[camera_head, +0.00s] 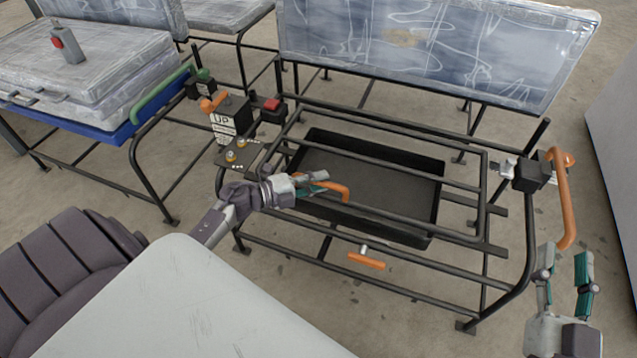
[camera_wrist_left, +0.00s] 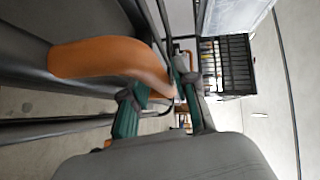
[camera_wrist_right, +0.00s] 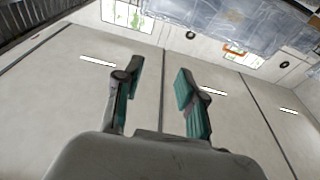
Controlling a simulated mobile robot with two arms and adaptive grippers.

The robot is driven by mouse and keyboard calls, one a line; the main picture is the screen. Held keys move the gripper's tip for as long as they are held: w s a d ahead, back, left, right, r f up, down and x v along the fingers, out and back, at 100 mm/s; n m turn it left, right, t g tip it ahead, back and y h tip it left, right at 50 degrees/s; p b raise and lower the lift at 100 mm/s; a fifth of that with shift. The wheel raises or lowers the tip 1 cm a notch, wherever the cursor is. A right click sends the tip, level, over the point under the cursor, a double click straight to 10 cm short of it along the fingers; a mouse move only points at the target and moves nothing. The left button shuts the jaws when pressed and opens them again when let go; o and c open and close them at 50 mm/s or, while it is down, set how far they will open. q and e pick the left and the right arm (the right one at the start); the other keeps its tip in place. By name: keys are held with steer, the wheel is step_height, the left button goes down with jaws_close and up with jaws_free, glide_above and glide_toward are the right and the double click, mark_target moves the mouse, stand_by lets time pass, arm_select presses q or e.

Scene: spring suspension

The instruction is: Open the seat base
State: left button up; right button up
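The seat base is a black metal frame (camera_head: 487,185) with a dark tray (camera_head: 430,196) set inside it. A curved orange handle (camera_head: 335,189) is at the tray's left front. My left gripper (camera_head: 318,181) is at this handle with its fingers apart. In the left wrist view the orange handle (camera_wrist_left: 110,60) reaches across one finger to the space between the fingers; whether they touch it is unclear. My right gripper (camera_head: 567,268) is open and empty at the lower right, below the right orange lever (camera_head: 564,200). Its spread fingers also show in the right wrist view (camera_wrist_right: 155,85).
A small orange T-handle (camera_head: 367,260) is at the frame's front. A control panel (camera_head: 240,153) and a red button box (camera_head: 273,110) are at its left. A plastic-wrapped backrest (camera_head: 430,50) stands behind. A second seat (camera_head: 85,75) is at the left.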

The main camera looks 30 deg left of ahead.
arm_select(q)
steer(key=shift+w+d, duration=0.1)
jaws_close()
stand_by(0.3)
